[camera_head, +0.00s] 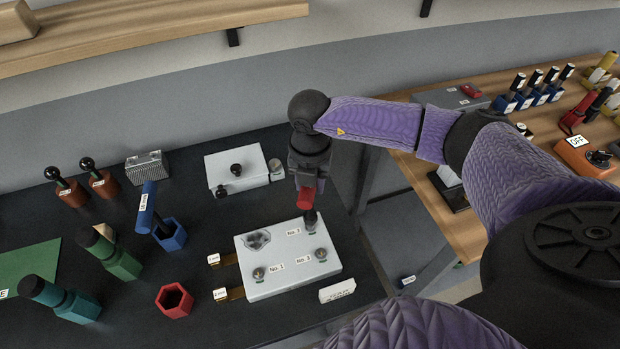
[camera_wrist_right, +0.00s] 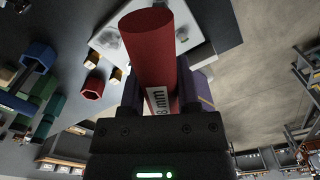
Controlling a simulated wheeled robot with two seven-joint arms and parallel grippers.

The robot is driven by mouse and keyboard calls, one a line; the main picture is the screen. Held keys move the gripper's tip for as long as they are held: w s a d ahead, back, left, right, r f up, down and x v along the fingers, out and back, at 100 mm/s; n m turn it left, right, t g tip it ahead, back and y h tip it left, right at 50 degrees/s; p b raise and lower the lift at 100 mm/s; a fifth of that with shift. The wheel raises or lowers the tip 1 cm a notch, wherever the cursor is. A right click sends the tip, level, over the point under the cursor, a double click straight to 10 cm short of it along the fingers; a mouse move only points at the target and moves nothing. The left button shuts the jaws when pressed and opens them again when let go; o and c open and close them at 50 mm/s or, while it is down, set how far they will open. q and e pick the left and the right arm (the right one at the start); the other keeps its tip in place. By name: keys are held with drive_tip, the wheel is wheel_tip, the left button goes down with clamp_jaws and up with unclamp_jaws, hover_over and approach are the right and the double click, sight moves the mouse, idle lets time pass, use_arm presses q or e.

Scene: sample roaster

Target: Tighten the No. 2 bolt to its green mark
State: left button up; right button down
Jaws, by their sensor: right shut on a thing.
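A pale block (camera_head: 290,285) on the dark bench carries bolts beside labels that look like No. 1, No. 2 and No. 3. In the right wrist view the red driver (camera_wrist_right: 150,50), with a label ending in 8 mm, stands between the fingers. My left gripper is out of view.
An empty red hexagonal holder (camera_head: 174,301) stands left of the block. A blue driver (camera_head: 147,207) leans in a blue holder (camera_head: 171,236), with green tools further left. A white box (camera_head: 237,165) sits behind the block. A wooden table (camera_head: 450,205) is at right.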

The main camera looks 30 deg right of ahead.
drive_tip(key=shift+f+b, duration=0.7)
drive_tip(key=shift+f, duration=0.25)
drive_tip(key=shift+f+b, duration=0.45)
drive_tip(key=shift+f, duration=0.2)
idle(0.4)
drive_tip(key=m, duration=0.7)
drive_tip(key=shift+m, duration=0.4)
drive_tip(key=m, duration=0.6)
drive_tip(key=shift+n, duration=0.5)
